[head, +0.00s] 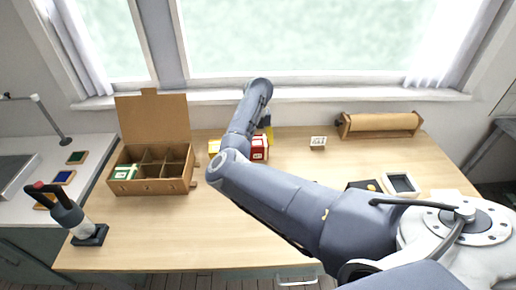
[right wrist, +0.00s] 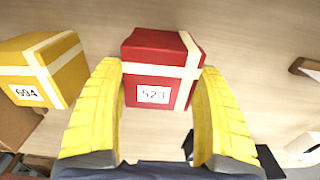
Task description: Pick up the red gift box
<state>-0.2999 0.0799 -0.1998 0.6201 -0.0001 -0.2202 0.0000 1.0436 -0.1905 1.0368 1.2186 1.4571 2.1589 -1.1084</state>
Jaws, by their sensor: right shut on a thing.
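The red gift box (head: 260,149) is at the back middle of the table, with a pale ribbon and a white label. In the right wrist view the red gift box (right wrist: 155,75) sits between the yellow fingers, its label reading 523. My right gripper (right wrist: 160,105) is shut on it, one finger at each side. In the head view my arm hides most of this gripper (head: 267,132). I cannot tell whether the box touches the table. My left gripper is not in view.
A yellow box (right wrist: 40,70) labelled 694 stands just left of the red one. An open cardboard box with compartments (head: 150,187) holds a green box (head: 125,172). A small white sign (head: 318,142) and a roll holder (head: 380,124) stand right.

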